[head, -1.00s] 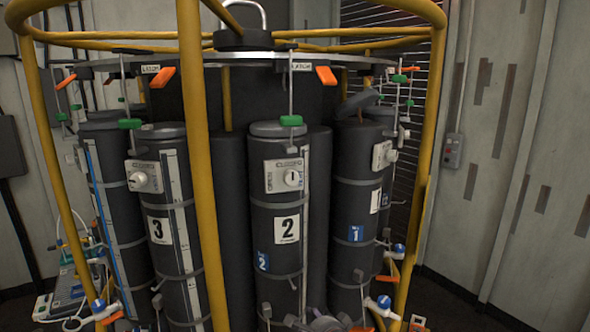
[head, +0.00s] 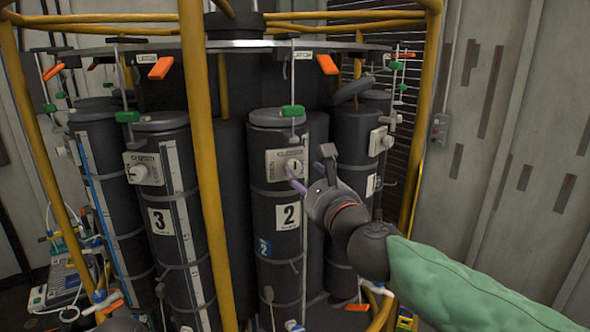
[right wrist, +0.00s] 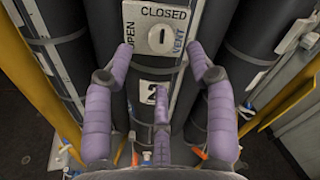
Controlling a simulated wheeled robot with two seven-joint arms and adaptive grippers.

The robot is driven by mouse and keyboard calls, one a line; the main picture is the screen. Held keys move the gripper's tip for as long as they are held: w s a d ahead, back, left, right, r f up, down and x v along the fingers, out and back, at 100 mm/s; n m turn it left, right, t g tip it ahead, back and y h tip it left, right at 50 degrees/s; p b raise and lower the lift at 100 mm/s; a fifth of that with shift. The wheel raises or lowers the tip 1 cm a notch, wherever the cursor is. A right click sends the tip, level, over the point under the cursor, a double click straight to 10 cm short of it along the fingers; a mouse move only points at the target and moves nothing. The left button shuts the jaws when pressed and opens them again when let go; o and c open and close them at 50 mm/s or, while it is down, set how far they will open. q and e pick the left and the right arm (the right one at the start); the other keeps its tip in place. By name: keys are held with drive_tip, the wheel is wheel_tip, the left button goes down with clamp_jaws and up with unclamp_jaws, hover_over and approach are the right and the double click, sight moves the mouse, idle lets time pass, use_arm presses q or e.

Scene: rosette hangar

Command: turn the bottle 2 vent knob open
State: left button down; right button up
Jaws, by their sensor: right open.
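Bottle 2 (head: 264,262) is a dark upright cylinder with a "2" label, in the middle of the head view. Its vent knob (head: 293,168) is a round white knob on a pale plate (head: 274,162). In the right wrist view the knob (right wrist: 161,39) has a vertical mark, in line with CLOSED at the top; OPEN is at left, VENT at right. My right gripper (head: 313,168) is open in front of the plate. Its purple fingers (right wrist: 160,48) stand left and right of the knob, with a third below. Contact cannot be told. My left gripper is not in view.
Bottle 3 (head: 160,265) stands left with a similar knob (head: 138,173); another bottle (head: 355,150) is at right. A yellow frame post (head: 208,190) passes in front between bottles 2 and 3. Orange latch handles (head: 326,64) and green clips (head: 292,111) hang above.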

sight(294, 167)
drive_tip(key=x, duration=0.7)
drive_tip(key=shift+w, duration=0.15)
